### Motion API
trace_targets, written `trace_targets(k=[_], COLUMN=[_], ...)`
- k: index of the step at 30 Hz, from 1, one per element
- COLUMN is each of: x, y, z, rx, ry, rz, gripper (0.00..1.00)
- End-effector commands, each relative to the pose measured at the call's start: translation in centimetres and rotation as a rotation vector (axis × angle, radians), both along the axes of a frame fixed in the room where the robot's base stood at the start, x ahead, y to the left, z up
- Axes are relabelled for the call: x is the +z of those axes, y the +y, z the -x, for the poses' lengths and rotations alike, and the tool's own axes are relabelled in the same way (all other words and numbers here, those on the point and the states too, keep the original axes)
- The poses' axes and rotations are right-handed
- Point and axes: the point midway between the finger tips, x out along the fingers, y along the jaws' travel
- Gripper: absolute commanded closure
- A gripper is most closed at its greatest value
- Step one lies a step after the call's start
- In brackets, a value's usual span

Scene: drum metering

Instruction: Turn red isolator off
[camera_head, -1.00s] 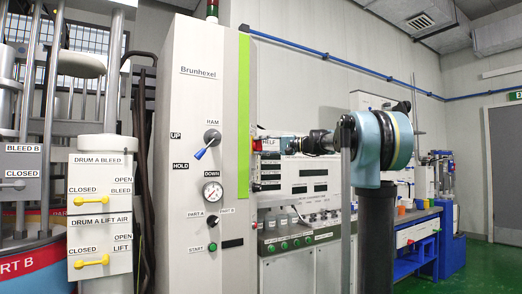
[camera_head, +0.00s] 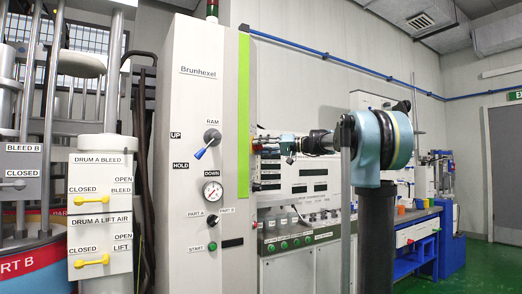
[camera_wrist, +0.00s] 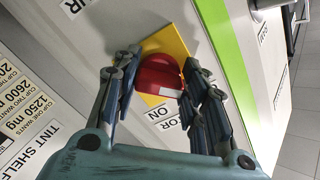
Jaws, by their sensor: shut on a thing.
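The red isolator is a red knob (camera_wrist: 158,76) with a white mark, on a yellow plate (camera_wrist: 172,38) in the wrist view. An "ON" label sits beside the plate, and part of an "ISOLATOR" label shows next to it. My gripper (camera_wrist: 160,68) has one finger on each side of the knob and is shut on it. In the head view my gripper (camera_head: 268,143) is at the right side of the tall Brunhexel cabinet (camera_head: 200,110). A bit of red shows at its fingertips there. The knob's exact angle is hard to tell.
The cabinet front carries a blue-handled ram lever (camera_head: 207,144), a gauge (camera_head: 212,192) and a green start button (camera_head: 212,246). Drum A valve panels (camera_head: 100,185) stand at left. A control panel (camera_head: 300,185) is behind my arm. Green floor (camera_head: 485,255) is open at right.

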Motion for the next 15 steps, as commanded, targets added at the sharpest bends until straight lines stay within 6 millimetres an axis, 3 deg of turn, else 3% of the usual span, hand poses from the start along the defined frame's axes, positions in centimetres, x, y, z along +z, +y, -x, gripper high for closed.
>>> trace_targets(k=[14, 15], x=[-0.25, -0.25], y=[-0.04, -0.04], z=[-0.09, -0.10], rx=[-0.002, -0.002], ry=[-0.011, -0.011], rz=[0.007, 0.007], gripper=[0.84, 0.52])
